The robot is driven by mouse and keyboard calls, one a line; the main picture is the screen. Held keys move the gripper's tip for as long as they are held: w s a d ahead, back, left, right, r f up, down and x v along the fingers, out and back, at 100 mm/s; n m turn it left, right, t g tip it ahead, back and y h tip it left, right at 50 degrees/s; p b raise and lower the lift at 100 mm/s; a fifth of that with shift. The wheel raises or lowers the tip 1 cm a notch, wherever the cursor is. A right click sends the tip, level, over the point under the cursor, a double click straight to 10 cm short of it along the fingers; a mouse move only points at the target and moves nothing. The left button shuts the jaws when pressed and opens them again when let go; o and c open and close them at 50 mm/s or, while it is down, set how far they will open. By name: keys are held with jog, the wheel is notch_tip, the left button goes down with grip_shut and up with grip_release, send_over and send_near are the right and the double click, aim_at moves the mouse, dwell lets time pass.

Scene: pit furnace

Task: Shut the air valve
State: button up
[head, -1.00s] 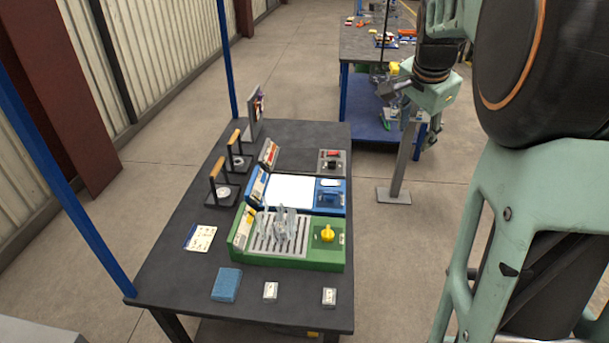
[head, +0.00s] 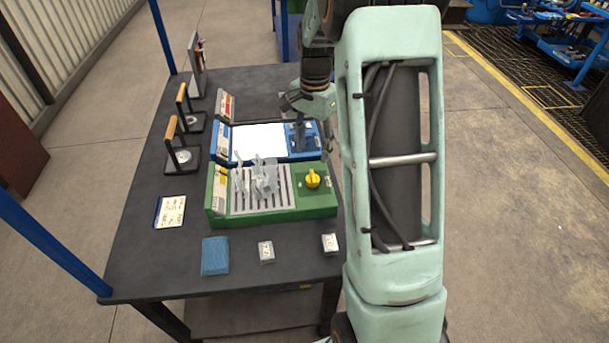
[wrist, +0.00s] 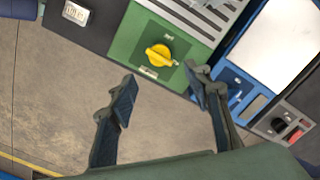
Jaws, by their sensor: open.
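A yellow knob (head: 312,178) sits on the right end of the green unit (head: 275,212), beside its slotted grey top. I take this knob for the air valve. In the wrist view the yellow knob (wrist: 160,55) stands on a green panel with small labels above and below it, too small to read. My gripper (wrist: 162,90) is open and empty, its two dark fingers apart, with the knob beyond and between the tips, not touched. In the head view my gripper (head: 322,120) is partly hidden behind my arm, over the right end of the blue unit.
Behind the green unit is a blue unit (head: 262,141) with a white panel. In the wrist view a dark unit has a red switch (wrist: 294,135). Clear metal-like pieces (head: 262,178) stand on the slotted top. A blue pad (head: 215,256) and small labelled blocks lie in front.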

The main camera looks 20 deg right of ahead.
aim_at(313, 175)
notch_tip(313, 175, down, 11)
jog(key=shift+r+b, duration=0.2)
jog(key=shift+b, duration=0.25)
jog(key=c, duration=1.1)
